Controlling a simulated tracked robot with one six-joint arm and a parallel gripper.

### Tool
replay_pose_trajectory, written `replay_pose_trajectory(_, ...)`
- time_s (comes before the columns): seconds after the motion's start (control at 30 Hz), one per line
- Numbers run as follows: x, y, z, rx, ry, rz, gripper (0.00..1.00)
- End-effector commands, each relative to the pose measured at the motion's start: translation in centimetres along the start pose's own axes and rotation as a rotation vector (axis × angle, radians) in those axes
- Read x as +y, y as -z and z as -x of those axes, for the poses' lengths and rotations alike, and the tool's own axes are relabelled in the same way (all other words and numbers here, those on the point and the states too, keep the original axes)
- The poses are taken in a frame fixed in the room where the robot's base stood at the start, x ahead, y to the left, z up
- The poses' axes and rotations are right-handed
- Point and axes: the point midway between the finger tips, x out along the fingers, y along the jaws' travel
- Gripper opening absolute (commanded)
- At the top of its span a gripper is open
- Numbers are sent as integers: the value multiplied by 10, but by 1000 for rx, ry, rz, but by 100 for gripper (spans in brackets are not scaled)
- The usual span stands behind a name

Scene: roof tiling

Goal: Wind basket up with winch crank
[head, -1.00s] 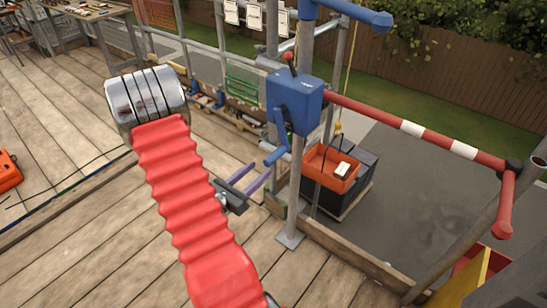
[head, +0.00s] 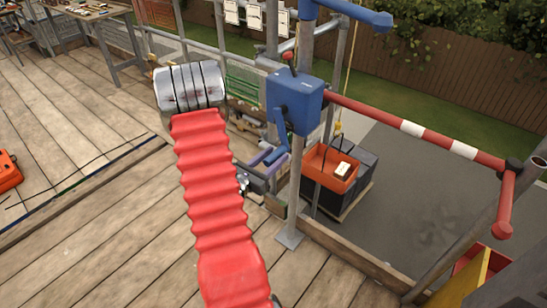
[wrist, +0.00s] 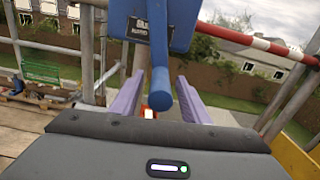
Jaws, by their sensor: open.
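The blue winch (head: 296,100) sits on a grey upright pole, and its blue crank (head: 281,125) hangs down with the handle at the bottom. In the wrist view the crank handle (wrist: 160,92) stands between my purple fingers, with a gap on each side. My gripper (head: 267,159) is open around the handle in the head view, where the fingers partly overlap it. The orange basket (head: 322,175) is below, beyond the platform edge, hanging at or resting by a dark stack; I cannot tell which. A yellow hook (head: 338,128) and rope are above it.
A red-and-white barrier bar (head: 412,129) runs right from the winch. Grey scaffold poles and a wooden edge board (head: 345,262) border the platform. The dark stack (head: 360,170) stands on the ground below. The plank deck (head: 90,220) at left is mostly clear.

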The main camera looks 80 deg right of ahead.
Motion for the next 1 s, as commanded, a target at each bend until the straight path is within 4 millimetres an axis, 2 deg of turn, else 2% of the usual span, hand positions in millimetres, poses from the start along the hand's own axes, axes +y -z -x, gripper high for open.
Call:
replay_pose_trajectory(0.17, 0, 0, 0, 0, 0, 0, 42)
replay_pose_trajectory(0.77, 0, 0, 0, 0, -1, 0, 0)
replay_pose_trajectory(1.0, 0, 0, 0, 0, -1, 0, 0)
